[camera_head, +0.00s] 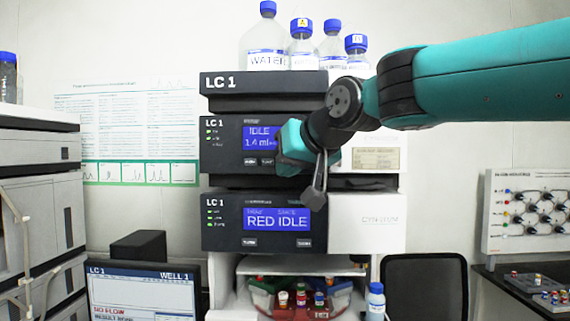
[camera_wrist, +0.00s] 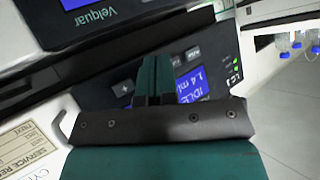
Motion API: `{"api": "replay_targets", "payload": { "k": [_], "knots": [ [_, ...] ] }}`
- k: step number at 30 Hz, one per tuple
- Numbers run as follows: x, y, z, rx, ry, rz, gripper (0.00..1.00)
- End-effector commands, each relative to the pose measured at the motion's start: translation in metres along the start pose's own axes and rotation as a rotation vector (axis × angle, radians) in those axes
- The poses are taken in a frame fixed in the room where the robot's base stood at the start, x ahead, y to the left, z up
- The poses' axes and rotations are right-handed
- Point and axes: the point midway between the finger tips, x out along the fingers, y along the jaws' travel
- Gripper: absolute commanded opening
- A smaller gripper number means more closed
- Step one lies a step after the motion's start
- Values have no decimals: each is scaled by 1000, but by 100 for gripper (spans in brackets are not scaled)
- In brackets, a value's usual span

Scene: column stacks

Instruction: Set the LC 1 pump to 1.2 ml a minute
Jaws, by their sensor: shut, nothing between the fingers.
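The LC 1 pump (camera_head: 222,160) is the upper dark module of the middle stack. Its blue display (camera_head: 258,138) reads IDLE and 1.4 ml, with the right end covered by my arm. Small keys sit under the display; those further right are hidden. In the wrist view the pump's display (camera_wrist: 192,86) appears turned, also reading 1.4 ml, with a plus key (camera_wrist: 125,88) left of the fingers. My gripper (camera_wrist: 155,62) is shut and empty, its teal fingers in front of the pump panel. In the head view my gripper (camera_head: 293,150) covers the panel's right part; contact cannot be told.
A second LC 1 module (camera_head: 222,235) below shows RED IDLE. Several capped bottles (camera_head: 264,45) stand on top of the stack. A tray of coloured vials (camera_head: 300,300) is underneath. A monitor (camera_head: 140,295) at lower left shows NO FLOW. A chair (camera_head: 425,285) stands at right.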

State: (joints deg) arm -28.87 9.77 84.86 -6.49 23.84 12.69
Motion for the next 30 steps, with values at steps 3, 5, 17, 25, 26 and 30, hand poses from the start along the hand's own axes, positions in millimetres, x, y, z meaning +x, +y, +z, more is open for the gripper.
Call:
{"api": "replay_targets", "payload": {
  "k": [3,5,17,25,26,30],
  "knots": [
    [-3,-3,5,-1,0,-2,0],
    [-7,-6,8,-2,1,-3,0],
    [-32,-24,26,-1,0,-2,0],
    [-35,-25,25,0,0,0,0],
    [-35,-25,25,0,0,0,0],
    [-35,-25,25,0,0,0,0]
  ]
}}
